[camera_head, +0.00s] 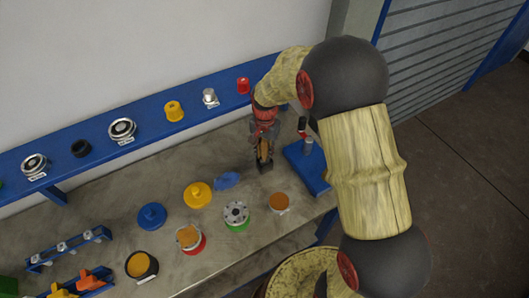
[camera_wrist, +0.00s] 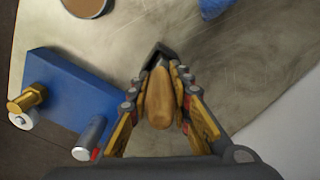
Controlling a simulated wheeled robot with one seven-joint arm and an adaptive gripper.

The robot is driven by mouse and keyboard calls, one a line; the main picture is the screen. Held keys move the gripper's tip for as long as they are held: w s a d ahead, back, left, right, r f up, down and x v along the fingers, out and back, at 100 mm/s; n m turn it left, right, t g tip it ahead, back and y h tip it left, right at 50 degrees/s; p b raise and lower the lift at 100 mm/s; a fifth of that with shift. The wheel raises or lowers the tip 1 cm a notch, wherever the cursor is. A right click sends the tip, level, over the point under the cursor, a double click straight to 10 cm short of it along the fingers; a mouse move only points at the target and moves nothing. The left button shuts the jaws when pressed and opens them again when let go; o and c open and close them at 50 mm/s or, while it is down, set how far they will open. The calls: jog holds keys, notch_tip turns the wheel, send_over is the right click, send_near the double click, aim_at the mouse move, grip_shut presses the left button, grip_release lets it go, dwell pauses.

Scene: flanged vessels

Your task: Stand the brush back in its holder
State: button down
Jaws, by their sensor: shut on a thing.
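My gripper (camera_head: 264,132) points down over the bench and is shut on the brush. The brush's wooden handle (camera_wrist: 159,98) lies between the fingers in the wrist view, and shows below them in the head view (camera_head: 265,150).
A blue block (camera_head: 306,169) with upright posts stands close to the right of my gripper. A crumpled blue item (camera_head: 227,180) lies to the left. Flanged parts, including a yellow one (camera_head: 197,194), stand on the bench. A blue shelf (camera_head: 148,120) runs along the wall behind.

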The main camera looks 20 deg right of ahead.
jog(key=shift+f, duration=0.15)
jog(key=c, duration=1.7)
grip_release()
jog(key=shift+o, duration=0.3)
notch_tip(320, 180, up, 12)
jog(key=shift+f+p, duration=0.1)
jog(key=shift+p, duration=0.7)
jog(key=s+r+n+t, duration=0.4)
jog(key=s+r+n, duration=0.2)
jog(key=s+r, duration=1.05)
jog(key=s+r+n+t, duration=0.1)
jog(key=s+r+n, duration=0.1)
jog(key=s, duration=0.7)
jog(key=shift+n+t, duration=0.3)
